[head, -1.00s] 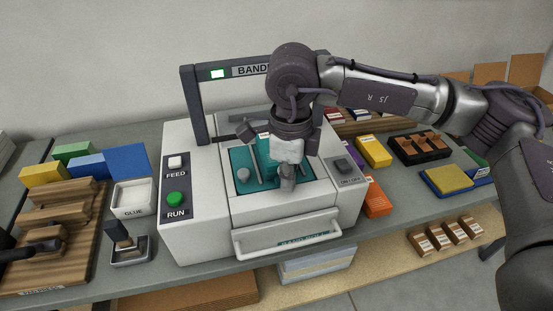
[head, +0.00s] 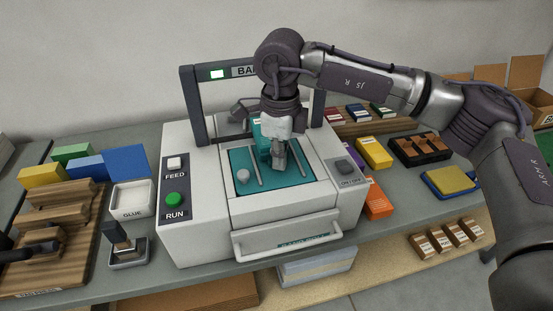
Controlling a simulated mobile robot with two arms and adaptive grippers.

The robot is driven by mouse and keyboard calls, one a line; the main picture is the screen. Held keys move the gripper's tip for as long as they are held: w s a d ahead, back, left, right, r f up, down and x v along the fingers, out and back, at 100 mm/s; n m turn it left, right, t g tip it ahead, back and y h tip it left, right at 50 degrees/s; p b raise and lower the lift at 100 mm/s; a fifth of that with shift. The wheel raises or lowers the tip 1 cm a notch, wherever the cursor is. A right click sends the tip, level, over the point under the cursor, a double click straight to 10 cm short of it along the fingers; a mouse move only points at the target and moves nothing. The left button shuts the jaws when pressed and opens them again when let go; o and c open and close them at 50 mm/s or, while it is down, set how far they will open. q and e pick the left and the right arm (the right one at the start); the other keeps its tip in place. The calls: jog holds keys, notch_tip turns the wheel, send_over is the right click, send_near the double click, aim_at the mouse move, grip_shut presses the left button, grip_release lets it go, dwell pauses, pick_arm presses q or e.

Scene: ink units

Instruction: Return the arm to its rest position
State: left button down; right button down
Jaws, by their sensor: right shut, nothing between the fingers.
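My right arm comes in from the right and bends down over the white banding machine (head: 205,235). My right gripper (head: 279,165) is shut and empty. It points down over the machine's teal bed (head: 300,188). A teal block-like part (head: 261,142) stands behind and beside the gripper, partly hidden by it. I cannot tell whether the gripper touches it. My left gripper is not clearly in view; only a dark shape shows at the left edge.
The machine's dark arch (head: 190,105) stands close behind my right arm. Orange and yellow boxes (head: 375,153) and a black tray (head: 420,148) lie right of the machine. A glue tray (head: 132,198) and a wooden stand (head: 60,268) are at the left.

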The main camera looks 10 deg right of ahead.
jog(key=shift+w, duration=1.35)
jog(key=shift+s, duration=0.1)
